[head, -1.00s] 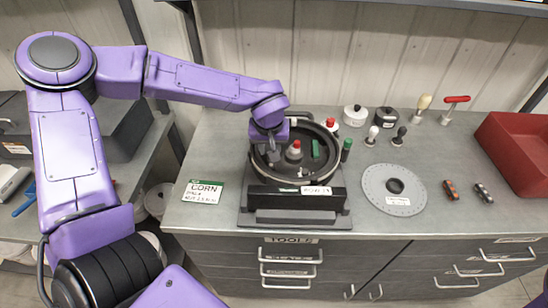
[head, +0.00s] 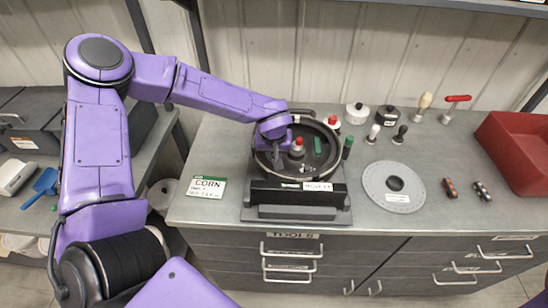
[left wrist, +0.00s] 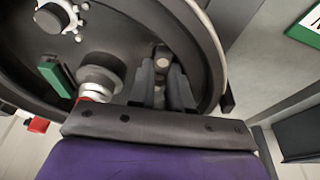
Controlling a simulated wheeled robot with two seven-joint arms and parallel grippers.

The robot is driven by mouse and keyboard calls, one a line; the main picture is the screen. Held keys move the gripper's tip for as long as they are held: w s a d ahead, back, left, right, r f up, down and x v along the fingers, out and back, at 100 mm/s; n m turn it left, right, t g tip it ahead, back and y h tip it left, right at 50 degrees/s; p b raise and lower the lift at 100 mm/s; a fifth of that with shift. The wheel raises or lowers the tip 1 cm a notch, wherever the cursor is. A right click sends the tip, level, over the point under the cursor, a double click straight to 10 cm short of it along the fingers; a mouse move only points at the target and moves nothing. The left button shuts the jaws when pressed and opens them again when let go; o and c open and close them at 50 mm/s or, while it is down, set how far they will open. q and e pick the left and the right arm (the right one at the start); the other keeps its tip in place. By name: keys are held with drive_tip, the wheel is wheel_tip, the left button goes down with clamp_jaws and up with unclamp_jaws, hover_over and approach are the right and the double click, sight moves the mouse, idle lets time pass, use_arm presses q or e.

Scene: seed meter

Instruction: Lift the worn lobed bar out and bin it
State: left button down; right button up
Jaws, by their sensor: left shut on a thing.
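The round black seed meter housing (head: 260,168) stands open on a dark stand on the counter. My left gripper (head: 277,155) reaches down inside its left part. In the left wrist view, its two dark fingers (left wrist: 162,88) are shut on a small piece with a pale rounded end (left wrist: 162,60), which I take for the worn lobed bar. Most of that piece is hidden by the fingers, so its lobes and wear cannot be made out. A red open bin (head: 522,160) stands at the counter's right end. My right gripper is not in view.
Inside the housing are a red-topped hub (head: 298,146) and a green strip (head: 318,146). A grey disc (head: 380,190), two small lobed bars, one orange-marked (head: 450,188) and one grey-marked (head: 482,191), and several knobs and handled tools lie to the right. A CORN card (head: 207,187) lies left.

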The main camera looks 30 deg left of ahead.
use_arm(q)
drive_tip(key=shift+s+f, duration=0.15)
drive_tip(key=shift+f, duration=0.05)
drive_tip(key=shift+r, duration=0.3)
drive_tip(key=shift+w+r, duration=0.2)
drive_tip(key=shift+r, duration=0.45)
drive_tip(key=shift+w+r, duration=0.15)
drive_tip(key=shift+r, duration=0.45)
drive_tip(key=s+d+r+b, duration=0.1)
drive_tip(key=s+d+r, duration=0.3)
drive_tip(key=s+r, duration=0.1)
drive_tip(key=s+d+r+b, duration=0.2)
drive_tip(key=s+d+r, duration=0.3)
drive_tip(key=shift+s+d, duration=0.2)
drive_tip(key=shift+d, duration=0.1)
